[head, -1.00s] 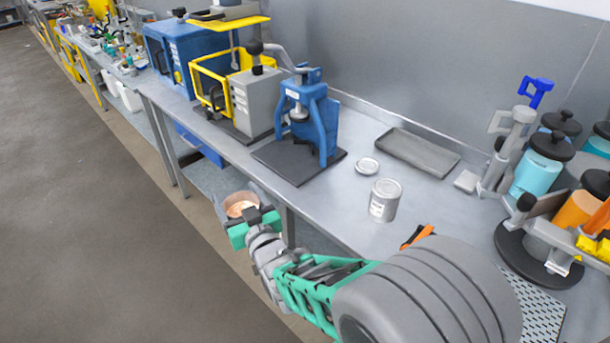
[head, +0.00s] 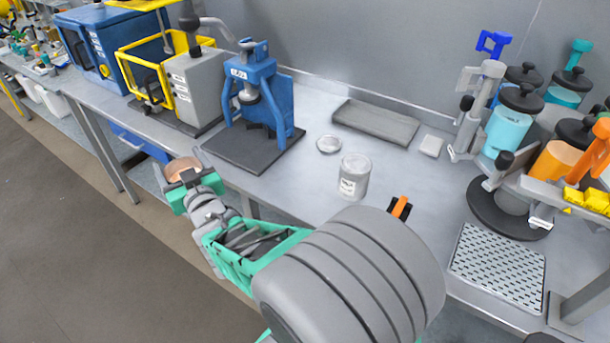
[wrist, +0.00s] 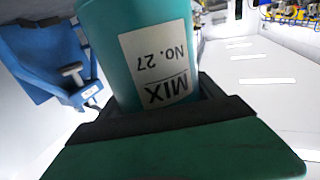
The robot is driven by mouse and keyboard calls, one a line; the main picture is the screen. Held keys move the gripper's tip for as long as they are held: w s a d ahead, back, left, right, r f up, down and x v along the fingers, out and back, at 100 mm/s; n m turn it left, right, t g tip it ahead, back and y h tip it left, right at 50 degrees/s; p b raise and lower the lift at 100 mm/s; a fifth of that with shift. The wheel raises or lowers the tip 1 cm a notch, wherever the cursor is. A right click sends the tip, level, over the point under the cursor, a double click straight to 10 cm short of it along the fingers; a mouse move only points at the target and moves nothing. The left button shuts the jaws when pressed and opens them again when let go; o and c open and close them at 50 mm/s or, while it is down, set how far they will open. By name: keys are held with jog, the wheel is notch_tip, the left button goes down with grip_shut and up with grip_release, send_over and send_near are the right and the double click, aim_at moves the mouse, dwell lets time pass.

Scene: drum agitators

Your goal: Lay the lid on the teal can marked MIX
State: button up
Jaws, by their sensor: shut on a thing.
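My gripper (head: 188,193) is shut on the teal can, out in front of the bench's near edge. In the wrist view the teal can (wrist: 108,48) fills the space between the jaws, and its white label reads MIX NO. 27, upside down in the picture. In the head view the can shows mostly as a round opening with a copper-coloured inside (head: 182,168); no lid is on it. A round silver lid (head: 329,144) lies flat on the bench. A grey metal can (head: 354,178) with a white label stands beside it; its label is too small to read.
A blue press (head: 262,95) on a dark base stands left of the lid. A grey tray (head: 376,123) and a small pale block (head: 431,146) lie behind. A carousel of coloured jars (head: 508,135) and a perforated plate (head: 497,260) occupy the right. Bare bench surrounds the lid.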

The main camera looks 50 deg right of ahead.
jog(key=s+d+r+m+g+h+b, duration=0.1)
jog(key=s+d+m+g+h+b, duration=0.2)
jog(key=d, duration=0.6)
jog(key=s+d+m+g+h+b, duration=0.1)
jog(key=s+d+m+h+b, duration=0.15)
jog(key=s+d+h, duration=0.4)
jog(key=s+d+r+m+g+h+b, duration=0.2)
jog(key=s+d+m+g+b, duration=0.3)
jog(key=s+d, duration=0.7)
jog(key=shift+n+g, duration=0.25)
jog(key=shift+g, duration=0.25)
jog(key=w+d+f, duration=0.2)
jog(key=w+f, duration=0.2)
jog(key=w+d+f, duration=0.3)
jog(key=w+f, duration=0.1)
jog(key=w+d+f+p, duration=0.1)
jog(key=w+d+f, duration=0.2)
jog(key=w+f, duration=0.1)
jog(key=shift+f, duration=0.45)
jog(key=shift+s+a, duration=0.1)
jog(key=shift+f+b, duration=0.2)
jog(key=shift+b, duration=0.2)
